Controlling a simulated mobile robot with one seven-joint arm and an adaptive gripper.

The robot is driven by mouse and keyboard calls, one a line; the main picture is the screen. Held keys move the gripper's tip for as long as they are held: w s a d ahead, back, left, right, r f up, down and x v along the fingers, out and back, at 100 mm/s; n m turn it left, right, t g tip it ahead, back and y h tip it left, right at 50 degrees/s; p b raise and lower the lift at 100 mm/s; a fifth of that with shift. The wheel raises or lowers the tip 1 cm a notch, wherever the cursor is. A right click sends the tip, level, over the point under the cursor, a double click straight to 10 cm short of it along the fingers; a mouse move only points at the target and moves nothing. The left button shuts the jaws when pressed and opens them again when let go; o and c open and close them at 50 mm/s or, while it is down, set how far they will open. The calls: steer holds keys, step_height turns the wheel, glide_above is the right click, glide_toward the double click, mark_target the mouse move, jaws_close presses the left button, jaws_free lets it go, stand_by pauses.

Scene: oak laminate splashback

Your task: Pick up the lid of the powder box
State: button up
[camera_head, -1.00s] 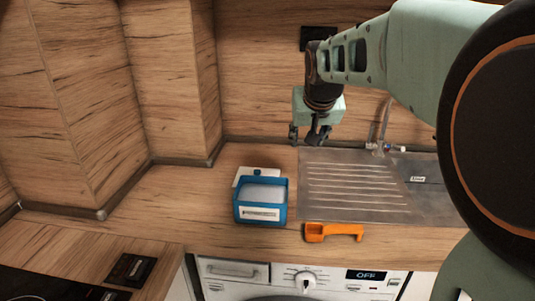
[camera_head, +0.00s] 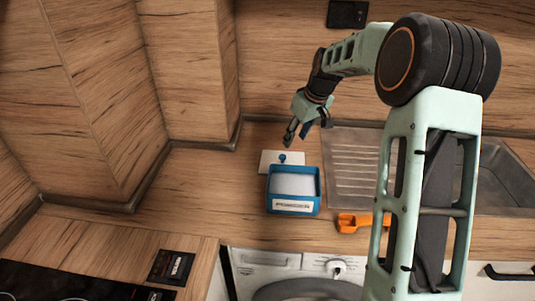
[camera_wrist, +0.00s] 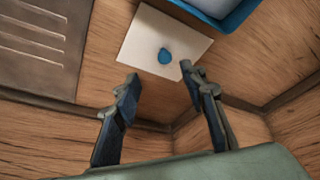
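The lid (camera_head: 270,161) is a flat white plate with a blue knob (camera_head: 282,158). It lies on the counter just behind the blue powder box (camera_head: 293,206). The box is open, holds white powder and has a label reading POWDER on its front. My gripper (camera_head: 296,135) is above and behind the lid, apart from it. In the wrist view my gripper (camera_wrist: 160,82) has its two fingers spread wide with nothing between them. The lid (camera_wrist: 140,42) and its knob (camera_wrist: 165,56) show just beyond the fingertips, and a corner of the blue box (camera_wrist: 208,22) is at the top.
An orange scoop (camera_head: 358,222) lies right of the box, partly behind my arm. The sink's ribbed drainboard (camera_head: 352,165) is at the right. A wooden splashback (camera_head: 185,70) stands close behind the lid. The counter left of the box is clear.

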mark_target(283, 156)
steer(key=shift+y, duration=0.3)
steer(key=p+x, duration=0.1)
steer(key=x, duration=0.4)
steer(key=p+x, duration=0.1)
steer(key=x, duration=0.5)
steer(key=shift+w+a, duration=0.25)
steer(key=c, duration=1)
